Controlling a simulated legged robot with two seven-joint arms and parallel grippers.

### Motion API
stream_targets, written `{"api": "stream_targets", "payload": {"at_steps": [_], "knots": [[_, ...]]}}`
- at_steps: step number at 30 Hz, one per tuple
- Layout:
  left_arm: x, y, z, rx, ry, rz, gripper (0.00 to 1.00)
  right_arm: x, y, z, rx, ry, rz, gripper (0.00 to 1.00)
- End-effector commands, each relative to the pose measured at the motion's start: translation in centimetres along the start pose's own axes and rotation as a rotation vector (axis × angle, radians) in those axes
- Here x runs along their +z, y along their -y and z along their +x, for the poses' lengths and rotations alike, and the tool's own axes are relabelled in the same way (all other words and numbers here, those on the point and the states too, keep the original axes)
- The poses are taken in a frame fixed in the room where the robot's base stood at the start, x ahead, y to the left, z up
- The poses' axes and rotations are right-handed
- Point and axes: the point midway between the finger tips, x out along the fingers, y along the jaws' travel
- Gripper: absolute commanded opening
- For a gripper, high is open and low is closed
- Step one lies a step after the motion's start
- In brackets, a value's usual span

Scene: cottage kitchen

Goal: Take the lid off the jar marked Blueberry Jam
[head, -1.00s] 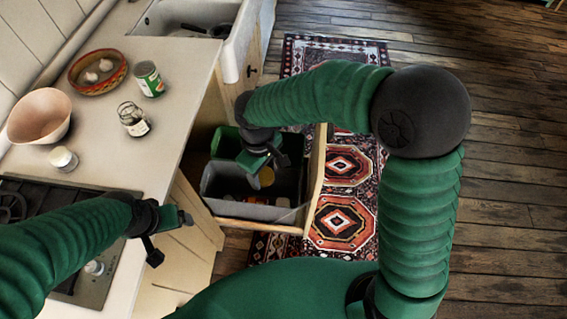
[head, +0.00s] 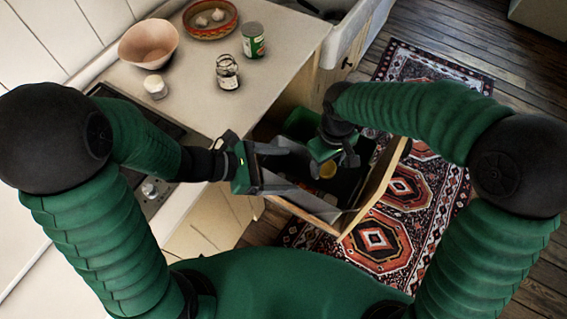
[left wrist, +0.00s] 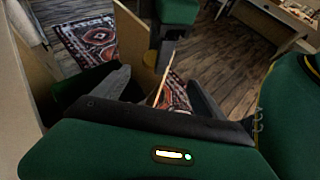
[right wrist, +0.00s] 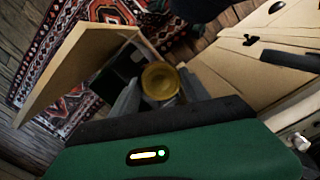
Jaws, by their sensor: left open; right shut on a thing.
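A glass jar (head: 228,72) with a pale label stands upright on the counter with no lid on it; its label is too small to read. My right gripper (head: 335,160) is shut on a round gold lid (head: 328,169), over the pulled-out drawer with bins. The lid also shows between the fingers in the right wrist view (right wrist: 160,81). My left gripper (head: 280,168) is open and empty, over the left side of the same drawer, to the left of the lid and apart from it. The left wrist view also shows the lid (left wrist: 150,58).
The wooden drawer (head: 376,200) holds a grey bin (head: 318,207) and a green bin (head: 300,122). On the counter (head: 195,105) are a small white jar (head: 155,87), a pink bowl (head: 147,44), a green can (head: 253,41) and a basket (head: 210,32) with garlic. The stove is at left.

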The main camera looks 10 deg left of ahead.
Motion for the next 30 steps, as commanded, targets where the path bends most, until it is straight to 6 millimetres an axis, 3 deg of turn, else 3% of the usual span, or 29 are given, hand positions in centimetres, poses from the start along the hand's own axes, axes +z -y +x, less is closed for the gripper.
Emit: {"api": "stream_targets", "payload": {"at_steps": [5, 15, 19, 30], "knots": [[0.4, -0.6, 1.3, 0.021, 0.022, -0.03, 0.81, 0.0, 0.0, 0.0, 0.0, 0.0, 0.0, 0.05], [0.4, -0.6, 8.8, 0.017, 0.018, -0.027, 0.81, 0.0, 0.0, 0.0, 0.0, 0.0, 0.0, 0.05], [0.5, -0.7, 10.9, 0.019, 0.017, -0.025, 0.81, 0.0, 0.0, 0.0, 0.0, 0.0, 0.0, 0.05], [0.5, -0.8, 12.0, 0.022, 0.018, -0.024, 0.81, 0.0, 0.0, 0.0, 0.0, 0.0, 0.0, 0.05]]}}
